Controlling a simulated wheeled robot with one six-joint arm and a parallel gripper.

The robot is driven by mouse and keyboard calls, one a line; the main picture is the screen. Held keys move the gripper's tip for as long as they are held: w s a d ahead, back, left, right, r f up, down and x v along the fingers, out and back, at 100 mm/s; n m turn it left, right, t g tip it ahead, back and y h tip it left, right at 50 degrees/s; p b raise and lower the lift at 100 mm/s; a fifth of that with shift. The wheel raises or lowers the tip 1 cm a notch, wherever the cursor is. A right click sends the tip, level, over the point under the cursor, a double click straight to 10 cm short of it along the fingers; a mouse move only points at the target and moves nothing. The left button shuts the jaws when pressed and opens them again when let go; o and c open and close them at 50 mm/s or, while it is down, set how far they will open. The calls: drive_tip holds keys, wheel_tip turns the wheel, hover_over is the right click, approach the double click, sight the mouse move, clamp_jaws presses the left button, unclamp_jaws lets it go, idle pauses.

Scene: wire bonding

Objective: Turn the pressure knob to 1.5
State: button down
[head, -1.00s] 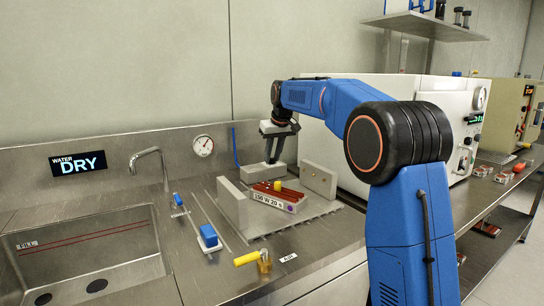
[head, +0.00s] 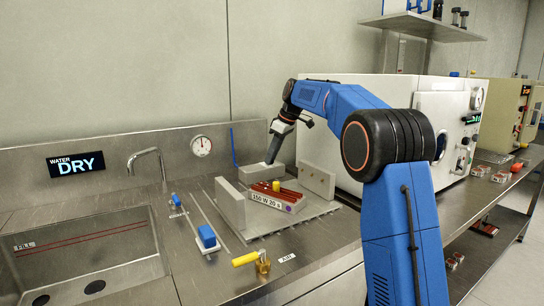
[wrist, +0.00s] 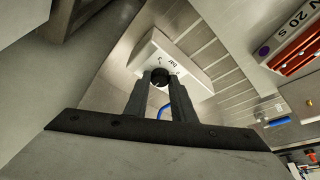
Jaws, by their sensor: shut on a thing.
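The pressure knob (wrist: 159,75) is a small black round knob on a pale block (wrist: 160,50) marked "bar" in the wrist view. My gripper (wrist: 159,82) is shut on the knob, with one finger on each side of it. In the head view the block (head: 246,178) stands near the back wall, and my gripper (head: 270,161) reaches down to it. The knob is hidden there. The scale numbers are too small to read. A round dial gauge (head: 201,145) is on the back wall; its reading is unclear.
A metal fixture (head: 232,205) with a block marked "150 W 20 s" (head: 276,202) stands just in front of the knob block. A sink (head: 80,250) and tap (head: 150,155) are at left. A yellow-handled valve (head: 250,259) is in front. A white machine (head: 340,150) stands at right.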

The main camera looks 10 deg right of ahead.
idle(0.5)
drive_tip(key=c, duration=1.5)
unclamp_jaws()
drive_tip(key=v, duration=1.7)
drive_tip(key=shift+d+r, duration=0.1)
drive_tip(key=shift+d, duration=0.15)
